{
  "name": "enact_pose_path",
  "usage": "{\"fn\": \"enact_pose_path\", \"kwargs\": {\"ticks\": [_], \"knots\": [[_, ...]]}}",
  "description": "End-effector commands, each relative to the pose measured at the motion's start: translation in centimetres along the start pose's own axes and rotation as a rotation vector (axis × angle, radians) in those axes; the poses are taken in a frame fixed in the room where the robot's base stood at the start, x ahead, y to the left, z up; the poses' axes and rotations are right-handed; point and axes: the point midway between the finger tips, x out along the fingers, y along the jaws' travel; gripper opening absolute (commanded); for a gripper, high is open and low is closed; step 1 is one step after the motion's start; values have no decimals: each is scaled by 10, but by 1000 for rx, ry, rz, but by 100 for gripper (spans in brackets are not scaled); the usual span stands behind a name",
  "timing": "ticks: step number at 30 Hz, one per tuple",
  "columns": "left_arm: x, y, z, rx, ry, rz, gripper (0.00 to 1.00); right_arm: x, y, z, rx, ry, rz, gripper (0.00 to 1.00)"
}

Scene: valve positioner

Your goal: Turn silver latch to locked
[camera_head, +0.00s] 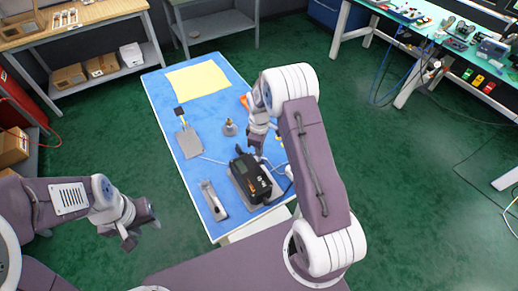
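The black valve positioner (250,178) sits near the front of the blue-topped table, with pale markings on its front right side. A silver latch cannot be clearly made out on it at this size. A silver metal piece (213,200) lies on the table to its left, apart from it. My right gripper (257,150) points down just above the far end of the positioner. Its fingers are small and partly hidden, so contact and opening cannot be told. My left gripper (143,236) is off the table's left side over the green floor, its fingers apart and empty.
The blue table top (165,110) also carries a yellow sheet (197,79), a grey scraper-like tool (188,140) and a small brass-topped part (230,127). An orange item (244,101) is partly behind my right arm. Workbenches stand farther back. The table's left side is mostly free.

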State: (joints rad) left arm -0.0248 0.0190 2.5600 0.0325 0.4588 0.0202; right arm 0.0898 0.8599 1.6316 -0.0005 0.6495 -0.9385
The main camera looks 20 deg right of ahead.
Motion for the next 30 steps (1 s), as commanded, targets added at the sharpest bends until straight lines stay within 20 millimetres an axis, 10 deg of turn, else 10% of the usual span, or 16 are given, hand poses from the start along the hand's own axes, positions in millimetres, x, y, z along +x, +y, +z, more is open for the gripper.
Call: {"fn": "enact_pose_path", "kwargs": {"ticks": [30], "knots": [[-9, 0, -1, 0, 0, 0, 36, 0, 0, 1, 700, -2, -1, 0]]}}
